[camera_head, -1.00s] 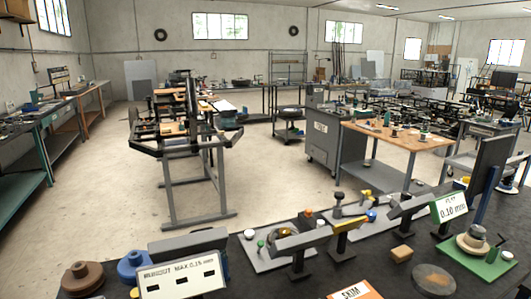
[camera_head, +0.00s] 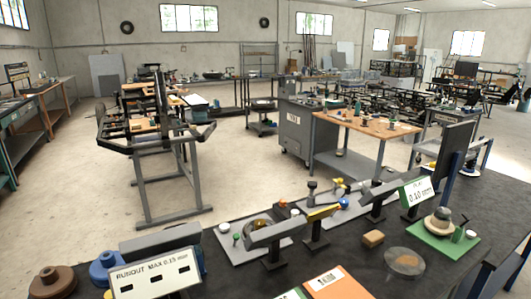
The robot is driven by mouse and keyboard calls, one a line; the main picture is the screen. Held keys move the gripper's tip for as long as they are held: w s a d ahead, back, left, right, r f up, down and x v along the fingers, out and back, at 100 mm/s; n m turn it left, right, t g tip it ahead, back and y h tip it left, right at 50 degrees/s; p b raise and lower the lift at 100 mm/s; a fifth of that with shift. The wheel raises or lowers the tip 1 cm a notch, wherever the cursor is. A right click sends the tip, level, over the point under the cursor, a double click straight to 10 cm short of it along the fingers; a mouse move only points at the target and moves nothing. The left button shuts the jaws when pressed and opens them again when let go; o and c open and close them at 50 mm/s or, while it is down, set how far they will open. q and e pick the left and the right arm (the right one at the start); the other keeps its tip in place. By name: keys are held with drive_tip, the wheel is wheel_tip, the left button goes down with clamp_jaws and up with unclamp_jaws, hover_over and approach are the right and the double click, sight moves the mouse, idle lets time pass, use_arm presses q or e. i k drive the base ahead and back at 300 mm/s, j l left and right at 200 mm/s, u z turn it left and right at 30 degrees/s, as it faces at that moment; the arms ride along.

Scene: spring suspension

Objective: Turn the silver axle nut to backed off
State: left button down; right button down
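I cannot pick out the silver axle nut for certain; the parts on the bench are small. A round part with a dark top sits on a green base (camera_head: 421,241) at the right of the dark bench (camera_head: 225,282). A grey plate (camera_head: 231,247) in the middle carries a ring-shaped part (camera_head: 257,226), partly hidden behind a grey angled bar (camera_head: 277,233). A brown hub-like part (camera_head: 49,284) and a blue one (camera_head: 103,268) stand at the front left. Neither of my grippers shows in the head view.
A white board reading "RUNOUT MAX 0.15 mm" (camera_head: 152,282) and a green-edged 0.10 mm sign (camera_head: 417,193) stand on the bench. Open floor (camera_head: 245,185) lies beyond.

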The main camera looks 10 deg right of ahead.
sight(443, 211)
drive_tip(key=z, duration=1.45)
